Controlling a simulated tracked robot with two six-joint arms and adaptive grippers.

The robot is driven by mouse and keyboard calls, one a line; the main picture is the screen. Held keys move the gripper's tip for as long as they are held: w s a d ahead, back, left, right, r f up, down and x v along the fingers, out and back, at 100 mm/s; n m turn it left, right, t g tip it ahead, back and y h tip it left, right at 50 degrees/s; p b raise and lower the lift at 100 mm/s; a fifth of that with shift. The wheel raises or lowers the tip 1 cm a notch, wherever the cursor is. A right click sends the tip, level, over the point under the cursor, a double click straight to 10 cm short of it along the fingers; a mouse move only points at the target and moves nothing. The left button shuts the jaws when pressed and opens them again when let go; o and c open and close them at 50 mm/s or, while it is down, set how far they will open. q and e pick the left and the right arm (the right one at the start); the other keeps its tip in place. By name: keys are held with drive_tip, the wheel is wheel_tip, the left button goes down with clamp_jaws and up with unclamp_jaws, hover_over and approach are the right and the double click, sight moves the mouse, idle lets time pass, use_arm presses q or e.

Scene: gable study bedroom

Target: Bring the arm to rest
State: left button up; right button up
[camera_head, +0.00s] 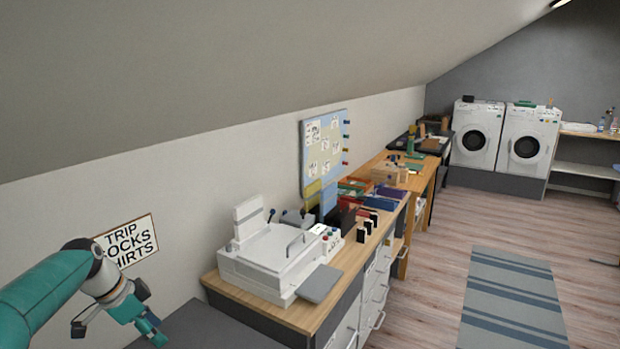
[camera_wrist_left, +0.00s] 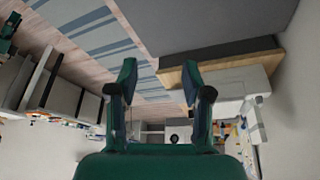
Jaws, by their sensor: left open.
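My left gripper (camera_head: 120,333) is at the lower left of the head view, in front of the sloped-ceiling wall and over a dark grey surface (camera_head: 205,330). It is apart from everything around it. In the left wrist view its two fingers (camera_wrist_left: 158,85) stand apart with nothing between them. The left arm (camera_head: 50,290) is teal and reaches in from the left edge. My right gripper is in neither view.
A wooden-topped counter (camera_head: 310,316) with a white machine (camera_head: 262,262) stands right of the gripper. A sign (camera_head: 128,240) hangs behind it. Two washers (camera_head: 475,135) stand at the far end.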

use_arm(q)
drive_tip(key=s+d+f+g, duration=0.2)
drive_tip(key=s+d+f, duration=0.35)
drive_tip(key=f, duration=0.45)
drive_tip(key=s+d+f+g, duration=0.3)
drive_tip(key=s+d+f, duration=0.25)
drive_tip(key=f, duration=0.55)
drive_tip(key=s+d+f+n+t, duration=0.1)
drive_tip(key=s+d+f+n, duration=0.3)
drive_tip(key=s, duration=0.5)
drive_tip(key=s+d+f+n+t, duration=0.2)
drive_tip(key=s+d+f+n, duration=0.3)
drive_tip(key=s+f+n, duration=0.2)
drive_tip(key=shift+s+d+f+n, duration=0.35)
drive_tip(key=shift+s+n, duration=0.55)
drive_tip(key=shift+s, duration=0.25)
drive_tip(key=shift+c, duration=0.7)
